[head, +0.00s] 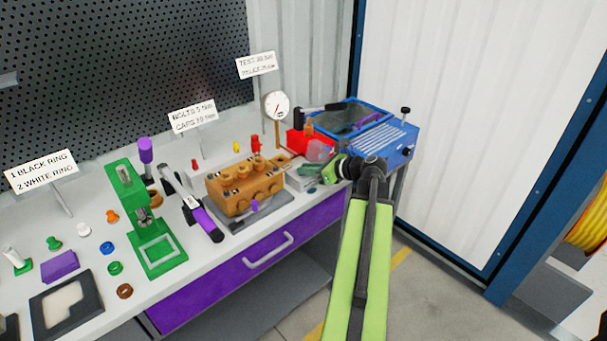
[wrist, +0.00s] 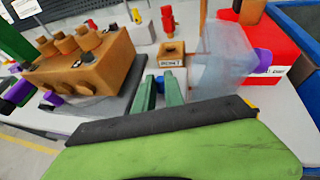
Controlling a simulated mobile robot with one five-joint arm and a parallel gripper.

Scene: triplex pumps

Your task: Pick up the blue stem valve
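A small blue piece (wrist: 160,83), which may be the blue stem valve, shows between the green fingers of my gripper (wrist: 159,90) in the wrist view. Only part of it is visible, in front of a small labelled brown-topped block (wrist: 171,55). The fingers are apart, with the blue piece in the gap. I cannot tell whether they touch it. In the head view my gripper (head: 318,172) is over the right end of the bench, by a grey tray (head: 300,184), and its fingertips are hard to make out. Another blue round piece (head: 107,248) lies far left on the bench.
The orange-brown pump block (head: 245,190) stands left of my gripper. A clear cup-like object (wrist: 226,55) and a red box (wrist: 270,62) are close on the right. A blue bin-like unit (head: 398,150) stands at the bench's right end.

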